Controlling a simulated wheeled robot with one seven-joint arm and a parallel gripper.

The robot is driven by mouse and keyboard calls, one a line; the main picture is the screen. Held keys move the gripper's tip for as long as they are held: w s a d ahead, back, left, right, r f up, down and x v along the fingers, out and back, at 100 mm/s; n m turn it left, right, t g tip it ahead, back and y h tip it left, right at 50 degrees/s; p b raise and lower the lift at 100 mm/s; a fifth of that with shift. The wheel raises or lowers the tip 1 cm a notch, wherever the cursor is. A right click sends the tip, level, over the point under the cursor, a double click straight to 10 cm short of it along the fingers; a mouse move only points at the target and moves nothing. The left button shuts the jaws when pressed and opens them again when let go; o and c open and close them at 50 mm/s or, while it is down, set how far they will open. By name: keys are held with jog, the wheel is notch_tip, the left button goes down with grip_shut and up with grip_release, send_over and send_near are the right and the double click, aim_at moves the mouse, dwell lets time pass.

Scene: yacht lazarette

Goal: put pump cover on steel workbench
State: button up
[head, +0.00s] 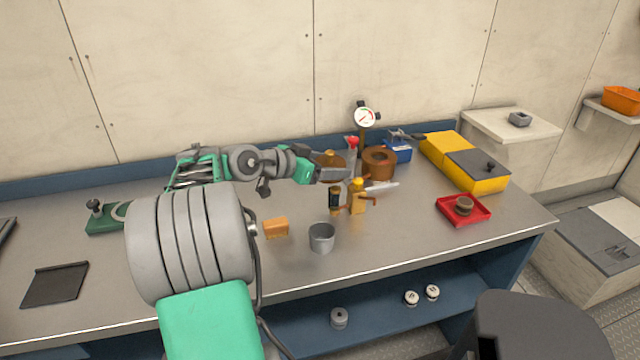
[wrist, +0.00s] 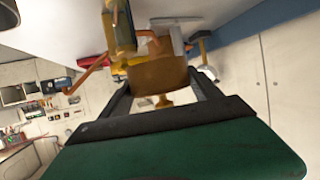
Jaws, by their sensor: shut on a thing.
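My gripper (head: 340,171) is over the back middle of the steel workbench (head: 400,236). It is shut on a brown bronze piece with a small knob, which I take to be the pump cover (head: 328,159). In the wrist view the cover (wrist: 158,76) sits between the two dark fingers (wrist: 163,88). My arm hides part of it in the head view. Whether it touches the bench top cannot be told. A brown ring-shaped part (head: 378,163) stands on the bench just right of my gripper.
A yellow-and-brass fitting (head: 357,197) and a dark cylinder (head: 335,198) stand close in front of my gripper. A gauge (head: 366,118), blue box (head: 398,151), yellow box (head: 445,146) and red tray (head: 480,217) are right. A metal cup (head: 321,238) and orange block (head: 276,228) are nearer.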

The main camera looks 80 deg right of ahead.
send_over(323, 191)
notch_tip(323, 191, down, 6)
jog(key=shift+a+f, duration=0.1)
jog(key=shift+f, duration=1.8)
jog(key=o, duration=1.6)
jog(key=shift+r, duration=0.25)
jog(key=v, duration=1.1)
jog(key=shift+w+a, duration=0.3)
jog(key=shift+w, duration=0.05)
